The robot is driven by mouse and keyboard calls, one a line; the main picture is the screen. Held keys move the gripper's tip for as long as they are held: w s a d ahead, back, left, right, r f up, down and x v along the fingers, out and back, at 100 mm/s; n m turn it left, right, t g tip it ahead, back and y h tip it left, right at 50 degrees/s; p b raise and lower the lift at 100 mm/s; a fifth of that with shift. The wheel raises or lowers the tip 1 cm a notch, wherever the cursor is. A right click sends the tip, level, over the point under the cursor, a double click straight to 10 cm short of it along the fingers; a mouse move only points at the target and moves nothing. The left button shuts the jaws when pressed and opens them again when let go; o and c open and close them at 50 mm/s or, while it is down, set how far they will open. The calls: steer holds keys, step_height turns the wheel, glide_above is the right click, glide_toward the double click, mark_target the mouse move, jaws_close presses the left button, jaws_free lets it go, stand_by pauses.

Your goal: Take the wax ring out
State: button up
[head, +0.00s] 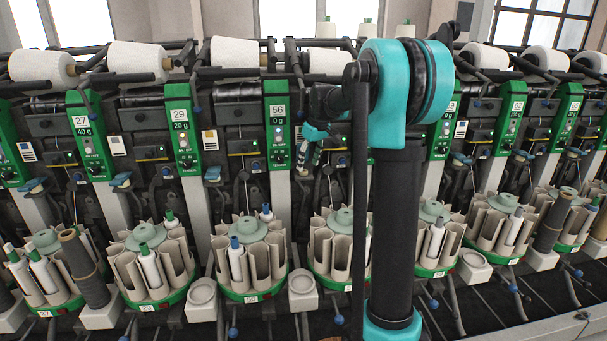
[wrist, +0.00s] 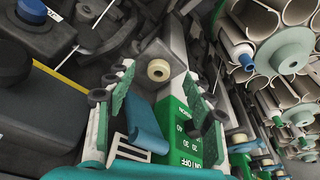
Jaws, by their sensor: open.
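The wax ring (wrist: 158,70) is a small cream ring with a dark centre, set against a grey block in the wrist view. My gripper (wrist: 160,79) is open, with one green-padded finger on each side of the ring's place in the picture. I see no contact between fingers and ring, and the gap in depth is hard to tell. In the head view my gripper (head: 308,150) is beside the green panel marked 56 (head: 278,127), partly behind my arm. I cannot make out the ring there.
A teal lever (wrist: 146,125) shows between my fingers, with a green panel (wrist: 180,128) beside it. Round magazines of beige tubes (head: 249,252) stand below the winding heads. White yarn cones (head: 234,53) lie along the top. Neighbouring panels and levers leave little room.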

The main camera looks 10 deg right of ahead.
mark_target(304, 171)
steer(key=shift+w+a+f, duration=0.45)
steer(key=shift+w+f, duration=0.25)
steer(key=shift+f, duration=0.15)
steer(key=shift+w+a+f, duration=0.1)
steer(key=shift+f, duration=0.5)
steer(key=shift+c, duration=0.2)
steer(key=c, duration=0.8)
